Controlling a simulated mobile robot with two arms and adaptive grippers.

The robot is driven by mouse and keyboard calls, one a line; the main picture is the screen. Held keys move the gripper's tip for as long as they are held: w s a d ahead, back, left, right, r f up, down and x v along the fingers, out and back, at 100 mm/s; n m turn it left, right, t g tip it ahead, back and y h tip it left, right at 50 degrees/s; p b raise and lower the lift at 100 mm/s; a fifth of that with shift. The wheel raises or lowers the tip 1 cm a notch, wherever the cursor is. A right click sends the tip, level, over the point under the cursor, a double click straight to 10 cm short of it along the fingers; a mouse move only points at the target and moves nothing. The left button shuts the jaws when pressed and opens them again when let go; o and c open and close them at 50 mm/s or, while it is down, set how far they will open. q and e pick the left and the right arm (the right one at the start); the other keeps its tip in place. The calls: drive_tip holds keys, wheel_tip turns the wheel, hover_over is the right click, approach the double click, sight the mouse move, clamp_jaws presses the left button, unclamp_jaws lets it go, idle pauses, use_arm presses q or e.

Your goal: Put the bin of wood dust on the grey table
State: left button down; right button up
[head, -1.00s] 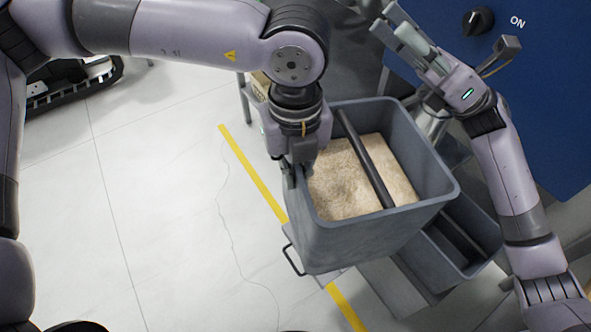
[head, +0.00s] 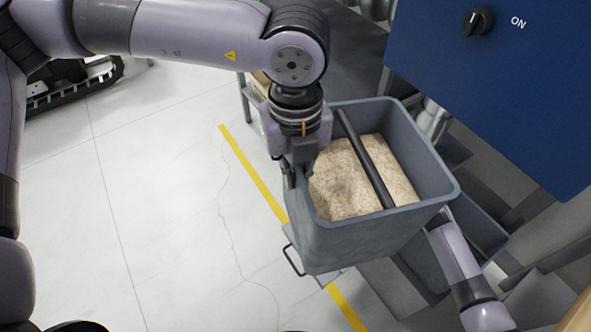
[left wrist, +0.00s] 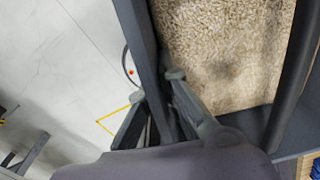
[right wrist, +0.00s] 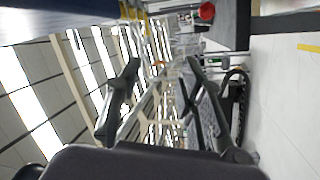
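The grey bin of wood dust (head: 345,245) is in the middle of the head view, with pale dust (head: 345,180) inside and a dark bar across its top. My left gripper (head: 298,175) grips its left rim. In the left wrist view, the fingers (left wrist: 162,105) lie on both sides of the bin wall (left wrist: 135,40). My right gripper is hidden behind the bin in the head view; the right wrist view shows its fingers (right wrist: 162,100) apart with nothing between them. A dark grey table top (head: 350,55) shows behind the bin.
A second grey bin (head: 490,225) stands low at the right, partly covered by my right arm. A blue machine panel (head: 500,100) with a black knob is at the upper right. Floor with a yellow line (head: 250,170) is open at the left.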

use_arm(q)
drive_tip(key=shift+r, duration=0.1)
use_arm(e)
drive_tip(key=s+d+f+m+g+h, duration=0.1)
drive_tip(key=s+f+m+g+h, duration=0.15)
drive_tip(key=s+f, duration=0.6)
drive_tip(key=s+d+f+m+g+h, duration=0.2)
drive_tip(key=s+f+m+g, duration=0.15)
drive_tip(key=f, duration=0.95)
drive_tip(key=s+d+f+m+g+h, duration=0.15)
drive_tip(key=s+f+m, duration=0.35)
drive_tip(key=f, duration=0.6)
drive_tip(key=s+f+m+g, duration=0.1)
drive_tip(key=s+f+g, duration=0.2)
drive_tip(key=s, duration=1)
drive_tip(key=s+f+m+g+h, duration=0.1)
drive_tip(key=s+f+m+g, duration=0.1)
drive_tip(key=s+f, duration=0.6)
drive_tip(key=s+a+f+m+g, duration=0.1)
drive_tip(key=s+f+g, duration=0.3)
drive_tip(key=s, duration=1.3)
drive_tip(key=shift+s+f+m+g+h, duration=0.35)
drive_tip(key=shift+s+f+m+h, duration=0.05)
drive_tip(key=shift+f, duration=0.25)
use_arm(q)
drive_tip(key=shift+w, duration=0.1)
use_arm(e)
drive_tip(key=shift+a, duration=0.1)
